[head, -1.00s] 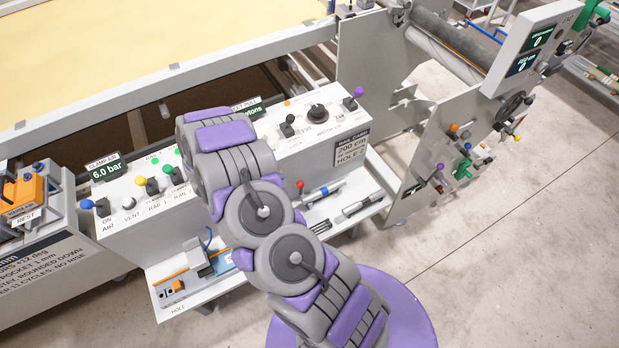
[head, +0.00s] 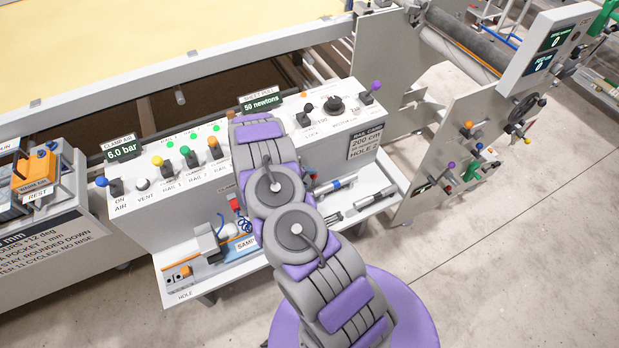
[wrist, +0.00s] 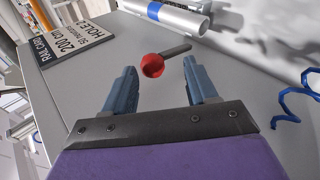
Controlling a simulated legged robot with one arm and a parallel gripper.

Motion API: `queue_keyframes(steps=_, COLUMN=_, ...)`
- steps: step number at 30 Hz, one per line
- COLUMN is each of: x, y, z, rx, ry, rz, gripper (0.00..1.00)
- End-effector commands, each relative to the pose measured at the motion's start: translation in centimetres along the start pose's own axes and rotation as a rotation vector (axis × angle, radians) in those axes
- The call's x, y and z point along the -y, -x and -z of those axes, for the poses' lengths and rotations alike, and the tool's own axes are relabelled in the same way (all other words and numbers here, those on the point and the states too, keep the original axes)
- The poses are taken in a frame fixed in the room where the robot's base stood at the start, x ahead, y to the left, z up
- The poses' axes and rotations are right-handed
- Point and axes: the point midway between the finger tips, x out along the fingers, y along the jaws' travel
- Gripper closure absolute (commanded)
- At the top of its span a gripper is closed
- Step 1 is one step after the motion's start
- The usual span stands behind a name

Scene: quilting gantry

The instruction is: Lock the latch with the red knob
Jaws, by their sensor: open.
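The red knob (wrist: 152,65) sits on the end of a short dark grey lever (wrist: 175,51) in the wrist view. My gripper (wrist: 161,76) is open, with one blue-grey finger on each side below the knob. The knob shows just beyond the fingertips, a little nearer the left one, and nothing is held between them. In the head view my arm covers the gripper, and I cannot make out the knob there.
A control console (head: 185,205) carries several coloured levers along its top. Its front shelf (head: 172,293) holds small tools and a blue coil. A rail card (head: 366,141) is on its right end; it also shows in the wrist view (wrist: 72,40). Floor is clear at right.

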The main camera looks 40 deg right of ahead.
Motion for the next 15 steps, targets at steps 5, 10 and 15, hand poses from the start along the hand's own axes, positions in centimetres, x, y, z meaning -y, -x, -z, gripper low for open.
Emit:
queue_keyframes(steps=5, x=-0.6, y=-1.9, z=0.0, rx=0.002, ry=-0.004, rz=0.013, gripper=0.43)
queue_keyframes(steps=10, x=-0.9, y=-2.6, z=-0.1, rx=0.003, ry=-0.004, rz=0.019, gripper=0.43)
queue_keyframes(steps=15, x=-0.6, y=-1.9, z=-0.1, rx=0.005, ry=-0.004, rz=0.008, gripper=0.47)
